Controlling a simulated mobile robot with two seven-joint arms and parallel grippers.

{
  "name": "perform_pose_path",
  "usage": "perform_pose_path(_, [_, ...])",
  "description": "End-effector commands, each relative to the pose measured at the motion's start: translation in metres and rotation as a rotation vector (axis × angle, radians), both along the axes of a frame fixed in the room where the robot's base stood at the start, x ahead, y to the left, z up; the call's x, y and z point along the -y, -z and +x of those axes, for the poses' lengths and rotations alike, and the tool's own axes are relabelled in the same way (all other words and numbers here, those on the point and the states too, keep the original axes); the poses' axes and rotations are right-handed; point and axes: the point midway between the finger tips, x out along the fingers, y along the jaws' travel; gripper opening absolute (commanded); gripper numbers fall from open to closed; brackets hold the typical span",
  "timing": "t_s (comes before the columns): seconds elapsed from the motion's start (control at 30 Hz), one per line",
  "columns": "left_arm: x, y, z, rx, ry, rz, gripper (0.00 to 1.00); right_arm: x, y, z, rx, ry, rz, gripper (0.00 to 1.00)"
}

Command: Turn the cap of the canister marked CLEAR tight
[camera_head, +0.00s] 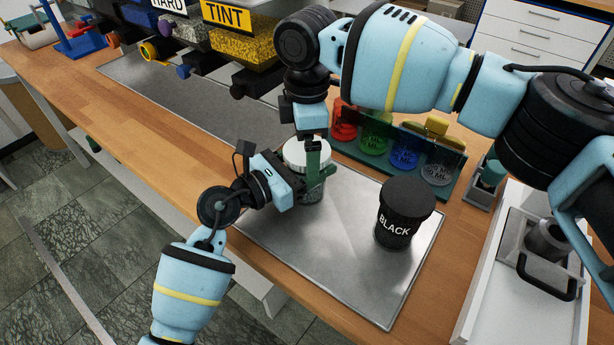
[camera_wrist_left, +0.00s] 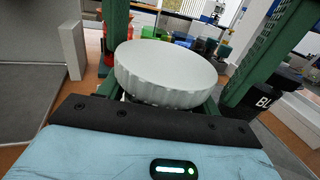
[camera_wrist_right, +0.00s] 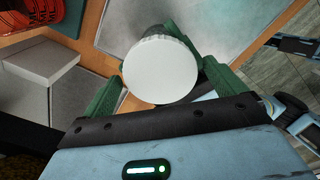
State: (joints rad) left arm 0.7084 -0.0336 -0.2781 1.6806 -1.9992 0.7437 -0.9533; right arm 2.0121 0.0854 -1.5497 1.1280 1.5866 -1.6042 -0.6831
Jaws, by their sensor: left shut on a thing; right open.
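A canister (camera_head: 311,192) with a white ribbed cap (camera_head: 306,148) stands upright on the metal mat; no CLEAR marking is readable. The cap also shows in the left wrist view (camera_wrist_left: 165,72) and the right wrist view (camera_wrist_right: 161,69). My left gripper (camera_head: 313,186) comes from the left and is shut on the canister's body, below the cap. My right gripper (camera_head: 311,150) points down from above at the cap. The canister's body is partly hidden by both grippers.
A canister marked BLACK (camera_head: 396,226) with a black cap stands to the right on the metal mat (camera_head: 345,270). Behind is a rack (camera_head: 448,158) of coloured containers. A white tray (camera_head: 490,290) lies at right. The mat's front part is clear.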

Motion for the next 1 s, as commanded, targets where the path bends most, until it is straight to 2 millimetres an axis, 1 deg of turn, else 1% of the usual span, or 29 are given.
perform_pose_path(0.03, [0.0, 0.0001, 0.0, 0.0, 0.0, 0.0, 0.0, 0.0001, 0.0, 0.0, 0.0, 0.0, 0.0, 0.92])
perform_pose_path(0.33, [0.0001, 0.0001, -0.0001, 0.0, 0.0, 0.0, 0.0, 0.0, -0.0002, 0.0001, 0.0, 0.0, 0.0, 0.52])
perform_pose_path(0.37, [0.0001, 0.0001, -0.0001, 0.0, 0.0, 0.0, 0.0, 0.0, -0.0002, 0.0001, 0.0, 0.0, 0.0, 0.5])
perform_pose_path(0.53, [0.0001, 0.0001, -0.0001, 0.0, 0.0, 0.0, 0.0, 0.0, -0.0003, 0.0001, 0.0, 0.0, 0.0, 0.5])
perform_pose_path(0.57, [0.0001, 0.0001, -0.0001, 0.0, 0.0, 0.0, 0.0, 0.0, -0.0003, 0.0001, 0.0, 0.0, 0.0, 0.81])
perform_pose_path(0.7, [0.0001, 0.0001, -0.0001, 0.0, 0.0, 0.0, 0.0, 0.0, -0.0003, 0.0001, 0.0, 0.0, 0.0, 0.99])
perform_pose_path(1.0, [0.0001, 0.0001, 0.0, 0.0, 0.0, 0.0, 0.0, -0.0002, -0.0033, 0.0002, 0.001, 0.0, 0.0, 1.0])
